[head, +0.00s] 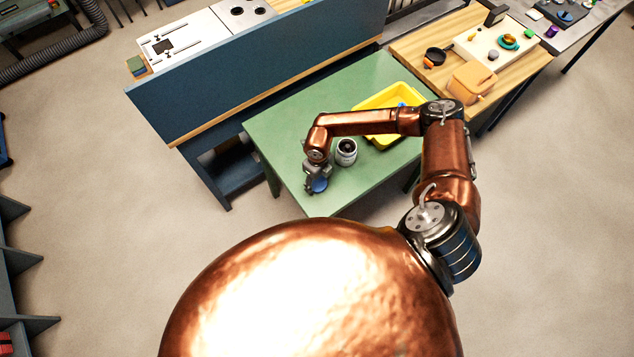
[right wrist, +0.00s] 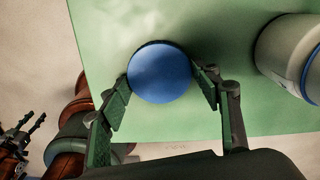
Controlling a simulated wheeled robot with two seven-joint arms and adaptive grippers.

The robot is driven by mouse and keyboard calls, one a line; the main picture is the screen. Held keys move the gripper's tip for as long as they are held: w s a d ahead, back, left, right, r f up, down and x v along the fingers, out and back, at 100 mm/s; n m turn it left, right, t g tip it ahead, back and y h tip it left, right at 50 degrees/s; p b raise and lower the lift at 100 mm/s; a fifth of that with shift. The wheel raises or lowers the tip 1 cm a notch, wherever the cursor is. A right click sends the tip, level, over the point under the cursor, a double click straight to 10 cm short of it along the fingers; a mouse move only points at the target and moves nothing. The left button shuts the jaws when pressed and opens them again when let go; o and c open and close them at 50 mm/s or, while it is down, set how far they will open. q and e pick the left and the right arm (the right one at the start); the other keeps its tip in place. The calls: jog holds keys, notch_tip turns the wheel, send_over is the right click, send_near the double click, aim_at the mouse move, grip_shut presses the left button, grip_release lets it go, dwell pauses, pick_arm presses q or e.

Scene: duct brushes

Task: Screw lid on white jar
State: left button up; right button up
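A blue round lid (right wrist: 160,73) lies between the two fingers of my right gripper (right wrist: 162,82), which touch its sides in the right wrist view. In the head view, the right gripper (head: 317,177) and the blue lid (head: 318,185) are at the near left part of the green table. The white jar (head: 346,153) stands upright just right of the gripper, with a dark open mouth. It also shows at the right edge of the right wrist view (right wrist: 288,55), apart from the lid. My left gripper (right wrist: 32,122) shows small there, its fingers apart and empty.
A yellow bin (head: 372,103) sits on the green table (head: 284,126) behind my right arm. A blue panel (head: 250,75) stands along the table's far left side. A wooden table (head: 425,47) with a pan and an orange box adjoins at the back right.

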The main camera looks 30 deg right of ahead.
aim_at(318, 183)
jog(key=c, duration=0.5)
jog(key=shift+r, duration=0.15)
jog(key=shift+r, duration=0.25)
notch_tip(318, 183, up, 3)
jog(key=shift+f+b, duration=0.2)
jog(key=shift+b, duration=0.25)
jog(key=s+a+r, duration=0.1)
jog(key=s+r, duration=0.2)
jog(key=s, duration=0.1)
jog(key=s+a+r+b, duration=0.1)
jog(key=s+a+r, duration=0.1)
jog(key=s+r, duration=0.1)
jog(key=s+a+r, duration=0.2)
jog(key=s+r, duration=0.1)
jog(key=s, duration=0.3)
jog(key=shift+r+b, duration=0.3)
